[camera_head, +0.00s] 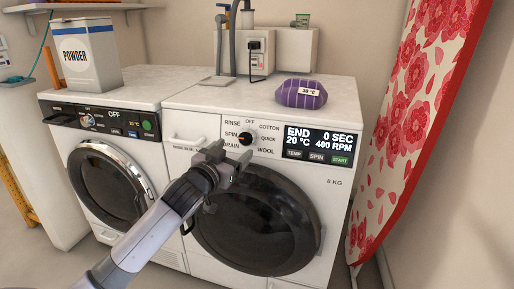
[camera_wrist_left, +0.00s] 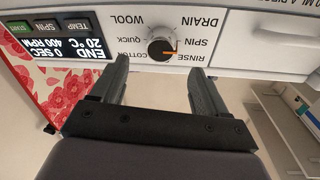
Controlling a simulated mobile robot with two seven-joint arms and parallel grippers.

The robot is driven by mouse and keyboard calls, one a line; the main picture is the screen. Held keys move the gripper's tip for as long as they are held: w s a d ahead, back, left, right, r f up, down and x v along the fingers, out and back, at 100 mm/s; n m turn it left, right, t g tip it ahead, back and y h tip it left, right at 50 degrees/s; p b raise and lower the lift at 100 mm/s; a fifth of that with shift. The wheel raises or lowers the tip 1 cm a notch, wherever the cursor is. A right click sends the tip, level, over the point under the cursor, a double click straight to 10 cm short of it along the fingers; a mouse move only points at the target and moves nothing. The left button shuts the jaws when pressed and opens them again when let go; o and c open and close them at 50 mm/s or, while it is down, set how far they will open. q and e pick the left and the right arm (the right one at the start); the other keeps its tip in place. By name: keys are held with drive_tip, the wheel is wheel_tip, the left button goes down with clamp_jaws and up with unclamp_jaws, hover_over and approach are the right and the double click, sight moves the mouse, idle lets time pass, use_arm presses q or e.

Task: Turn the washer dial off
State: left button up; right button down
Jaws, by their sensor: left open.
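The washer (camera_head: 342,213) is the white right-hand machine with a dark round door. Its dial (camera_head: 246,138) is a dark knob with an orange pointer, on the panel among printed settings. In the upside-down left wrist view the dial (camera_wrist_left: 161,46) shows whole, its pointer toward the SPIN and RINSE side, away from OFF. The display (camera_head: 319,141) reads END, 0 SEC, 20 °C, 400 RPM. My left gripper (camera_head: 230,157) is open and empty, just in front of and below the dial. In the wrist view its fingers (camera_wrist_left: 160,70) are on either side of the dial, apart from it.
A second machine (camera_head: 150,163) with its own dial and an OFF display stands at left. A powder box (camera_head: 88,62) and a purple striped item (camera_head: 299,94) sit on top. A floral ironing board (camera_head: 414,100) leans at right. The washer's drawer (camera_head: 190,133) is left of the dial.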

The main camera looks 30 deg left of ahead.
sight(245, 138)
use_arm(q)
drive_tip(key=shift+w+a+r+b, duration=0.1)
drive_tip(key=shift+w+a+b, duration=0.15)
drive_tip(key=shift+w, duration=0.95)
drive_tip(key=shift+w+a+f+b, duration=0.1)
drive_tip(key=shift+w+b, duration=0.15)
drive_tip(key=shift+w, duration=0.9)
drive_tip(key=shift+w+a+r+b, duration=0.1)
drive_tip(key=shift+w+a+b, duration=0.15)
drive_tip(key=shift+w, duration=0.95)
drive_tip(key=shift+d, duration=0.1)
drive_tip(key=c, duration=1)
